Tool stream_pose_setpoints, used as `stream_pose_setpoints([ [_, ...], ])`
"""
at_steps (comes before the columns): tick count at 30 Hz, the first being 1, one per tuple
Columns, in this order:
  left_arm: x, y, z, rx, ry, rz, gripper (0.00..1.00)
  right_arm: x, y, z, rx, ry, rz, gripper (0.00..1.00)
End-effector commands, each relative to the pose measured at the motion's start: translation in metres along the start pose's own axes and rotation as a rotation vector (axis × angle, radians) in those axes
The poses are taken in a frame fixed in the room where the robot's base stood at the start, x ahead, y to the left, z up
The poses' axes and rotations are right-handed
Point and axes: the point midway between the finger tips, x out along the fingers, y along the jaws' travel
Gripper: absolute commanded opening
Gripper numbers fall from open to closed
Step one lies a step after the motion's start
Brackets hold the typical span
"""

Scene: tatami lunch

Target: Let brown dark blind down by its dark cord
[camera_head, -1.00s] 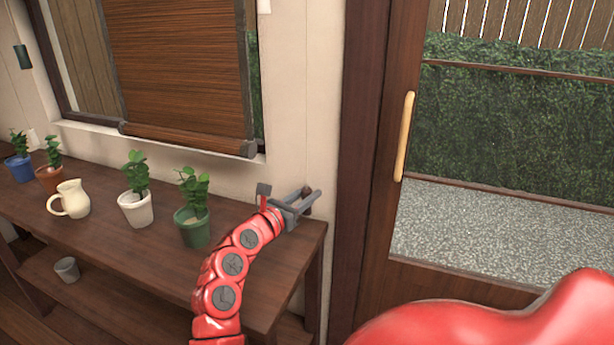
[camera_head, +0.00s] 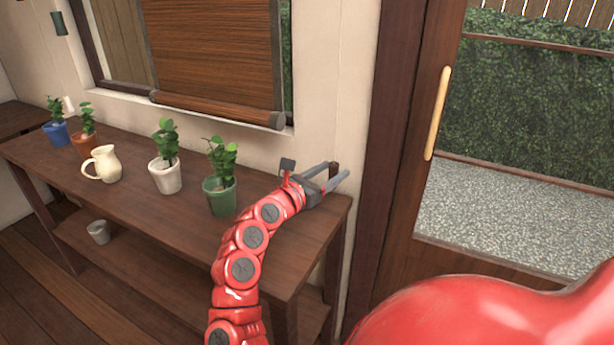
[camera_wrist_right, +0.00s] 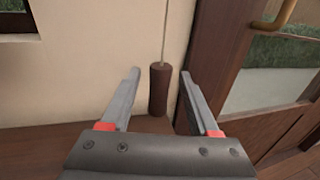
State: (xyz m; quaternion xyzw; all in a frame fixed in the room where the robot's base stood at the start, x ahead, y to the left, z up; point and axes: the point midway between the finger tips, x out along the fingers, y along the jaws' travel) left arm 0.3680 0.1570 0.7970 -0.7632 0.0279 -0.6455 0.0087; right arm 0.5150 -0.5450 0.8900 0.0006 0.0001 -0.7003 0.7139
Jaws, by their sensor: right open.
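The brown slatted blind (camera_head: 215,55) hangs over the window in the head view, its bottom bar (camera_head: 220,109) just above the sill. A dark brown cord pull (camera_wrist_right: 158,90) hangs on a thin cord (camera_wrist_right: 165,35) by the wall in the right wrist view. My right gripper (camera_wrist_right: 159,74) is open, and the pull shows between its two fingers in that view, with gaps on both sides. In the head view the right gripper (camera_head: 338,172) is at the table's right end, with the dark pull (camera_head: 333,168) partly hidden at its fingers. My left gripper is out of view.
A wooden table (camera_head: 130,205) runs along the wall below the window. It bears a green pot (camera_head: 219,197), a white pot (camera_head: 166,177), a cream jug (camera_head: 103,164) and other plants. A wooden door (camera_head: 400,215) with a pale handle (camera_head: 437,113) stands to the right.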

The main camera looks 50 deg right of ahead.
Motion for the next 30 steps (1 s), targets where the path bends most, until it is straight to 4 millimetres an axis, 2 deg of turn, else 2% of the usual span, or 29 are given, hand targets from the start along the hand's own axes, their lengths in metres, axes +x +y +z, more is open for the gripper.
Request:
stream_pose_setpoints([
  [12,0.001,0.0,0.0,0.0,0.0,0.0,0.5,-0.106,0.002,-0.001,-0.001,0.002,0.007,0.61],
  [18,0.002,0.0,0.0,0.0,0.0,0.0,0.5,-0.145,0.001,-0.001,-0.001,0.002,0.005,0.61],
  [24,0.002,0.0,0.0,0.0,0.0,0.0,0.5,-0.161,0.0,-0.001,-0.001,0.001,0.002,0.61],
  [30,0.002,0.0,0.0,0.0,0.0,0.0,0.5,-0.163,0.0,-0.001,-0.001,0.001,0.001,0.61],
])
